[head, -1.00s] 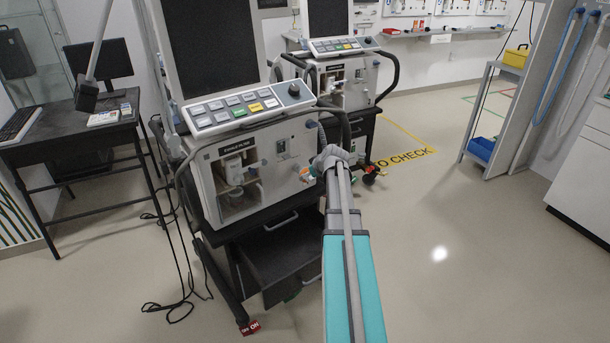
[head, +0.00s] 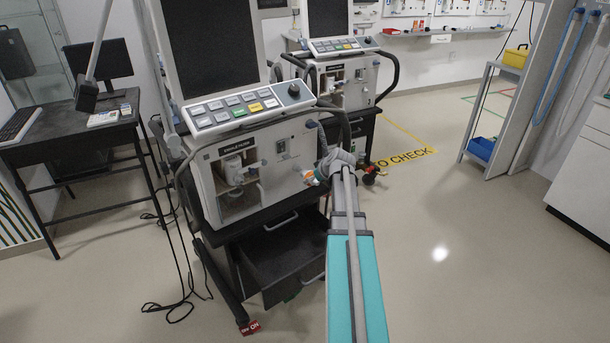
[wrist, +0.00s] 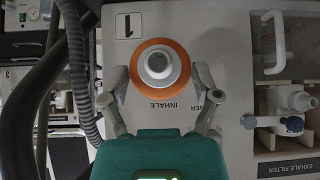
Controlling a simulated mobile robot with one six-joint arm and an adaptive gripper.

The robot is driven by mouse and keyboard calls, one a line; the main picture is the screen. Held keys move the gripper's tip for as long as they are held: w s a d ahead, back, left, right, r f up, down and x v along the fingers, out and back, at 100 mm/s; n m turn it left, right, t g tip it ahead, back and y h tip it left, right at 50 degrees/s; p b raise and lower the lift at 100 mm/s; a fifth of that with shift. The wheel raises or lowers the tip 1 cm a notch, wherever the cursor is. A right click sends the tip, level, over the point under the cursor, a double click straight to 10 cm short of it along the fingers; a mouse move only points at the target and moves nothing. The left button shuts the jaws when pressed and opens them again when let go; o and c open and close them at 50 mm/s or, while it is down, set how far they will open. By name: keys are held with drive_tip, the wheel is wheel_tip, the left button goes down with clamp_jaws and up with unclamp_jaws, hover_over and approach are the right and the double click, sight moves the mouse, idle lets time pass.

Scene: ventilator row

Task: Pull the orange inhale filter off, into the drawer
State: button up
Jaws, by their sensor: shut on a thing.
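The orange inhale filter (wrist: 160,68), an orange ring with a pale round port, is between the fingers of my gripper (wrist: 160,78). My gripper is shut on it. In the head view the filter (head: 310,178) shows as a small orange and white spot at the right of the front ventilator's face, beside my gripper (head: 322,172). I cannot tell whether the filter still touches its port, which is hidden behind it. The drawer (head: 284,288) under the ventilator is pulled open, below and left of my gripper. Its visible inside is dark and looks empty.
The front ventilator (head: 270,165) has an exhale filter bay (wrist: 290,105) beside the inhale side. Dark hoses (wrist: 50,85) run close to my gripper in the wrist view. A second ventilator (head: 345,85) stands behind. The floor to the right is clear.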

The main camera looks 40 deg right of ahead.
drive_tip(key=shift+s, duration=0.65)
drive_tip(key=shift+s, duration=0.4)
drive_tip(key=shift+r, duration=0.15)
wheel_tip(320, 180, up, 22)
drive_tip(key=p, duration=2.1)
drive_tip(key=shift+f+p, duration=0.25)
drive_tip(key=shift+p, duration=0.15)
drive_tip(key=shift+s, duration=0.15)
